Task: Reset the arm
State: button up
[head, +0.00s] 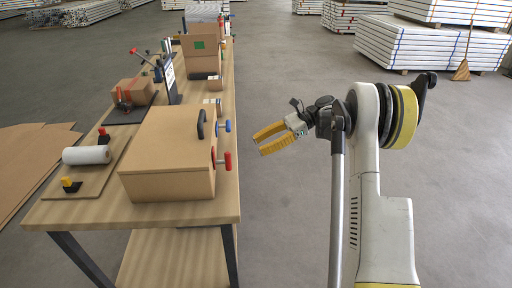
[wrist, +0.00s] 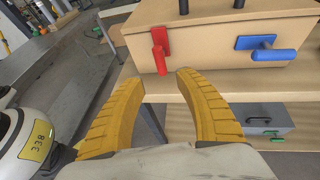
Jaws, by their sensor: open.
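My gripper (head: 272,139) has two yellow ribbed fingers and is to the right of the table in the head view, apart from it and empty. In the wrist view my gripper (wrist: 180,85) is open, with a wide gap between its fingertips. My white arm stands folded upright at the right of the head view. Beyond the fingertips in the wrist view is a wooden box with a red handle (wrist: 160,50) and a blue handle (wrist: 265,50). Nothing is between the fingers.
The wooden table (head: 90,213) holds the box (head: 165,155), a white roll (head: 87,155) and several other boxes and fixtures. A grey case (wrist: 268,120) sits on the lower shelf. Pallet stacks (head: 445,48) stand at the back right. The floor right of the table is clear.

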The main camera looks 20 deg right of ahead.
jog(key=shift+a, duration=0.1)
jog(key=s+a+r+n+t+h, duration=0.1)
jog(key=s+a+r+n+h, duration=0.65)
jog(key=s+a, duration=0.3)
jog(key=s+f+n+t+h, duration=0.3)
jog(key=s+n+h, duration=0.3)
jog(key=s+n, duration=0.6)
jog(key=shift+s+a+t, duration=0.25)
jog(key=shift+s+t, duration=0.65)
jog(key=shift+s, duration=2.05)
jog(key=shift+f, duration=0.1)
